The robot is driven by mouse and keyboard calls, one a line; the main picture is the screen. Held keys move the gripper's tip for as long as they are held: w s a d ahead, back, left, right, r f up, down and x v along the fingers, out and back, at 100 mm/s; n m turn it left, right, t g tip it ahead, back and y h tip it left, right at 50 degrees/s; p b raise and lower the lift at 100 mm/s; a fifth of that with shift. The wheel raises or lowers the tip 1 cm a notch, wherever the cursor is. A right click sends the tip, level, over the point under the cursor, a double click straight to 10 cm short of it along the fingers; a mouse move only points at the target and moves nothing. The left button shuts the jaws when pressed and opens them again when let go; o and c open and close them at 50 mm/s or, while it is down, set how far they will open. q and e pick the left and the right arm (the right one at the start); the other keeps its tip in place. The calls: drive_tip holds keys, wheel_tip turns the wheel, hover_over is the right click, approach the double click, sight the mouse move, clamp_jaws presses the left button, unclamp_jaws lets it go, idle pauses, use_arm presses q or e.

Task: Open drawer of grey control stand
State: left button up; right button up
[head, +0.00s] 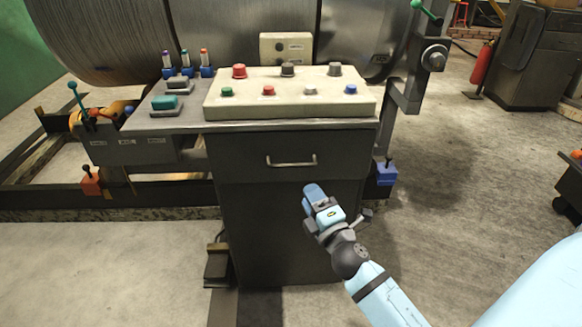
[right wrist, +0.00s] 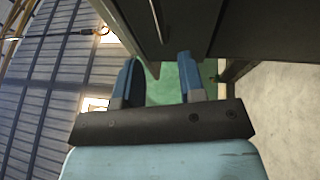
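The grey control stand (head: 270,235) stands in the middle of the head view. Its drawer (head: 240,157) is closed, flush with the front, and has a silver bar handle (head: 291,162). My right gripper (head: 312,192) is in front of the stand, just below and right of the handle in the picture. In the right wrist view its two blue fingers (right wrist: 157,68) are apart, with a gap between them. A dark panel of the stand (right wrist: 185,25) lies beyond the fingertips. I cannot make out the handle between them. My left gripper is not in view.
A cream button panel (head: 290,95) tops the stand, with a lever console (head: 140,130) at its left. A large metal drum (head: 200,40) is behind. A blue pedal-like box (head: 385,174) sits at the stand's right. The floor in front and right is mostly clear.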

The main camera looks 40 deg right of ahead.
sight(291, 166)
drive_tip(key=p+x, duration=0.1)
drive_tip(key=x, duration=0.5)
drive_tip(key=shift+r, duration=0.2)
drive_tip(key=p+x, duration=0.1)
drive_tip(key=x, duration=0.3)
drive_tip(key=shift+f, duration=0.15)
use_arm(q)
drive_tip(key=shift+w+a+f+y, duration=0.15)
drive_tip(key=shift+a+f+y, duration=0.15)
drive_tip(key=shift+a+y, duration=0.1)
use_arm(e)
drive_tip(key=shift+w, duration=0.55)
clamp_jaws()
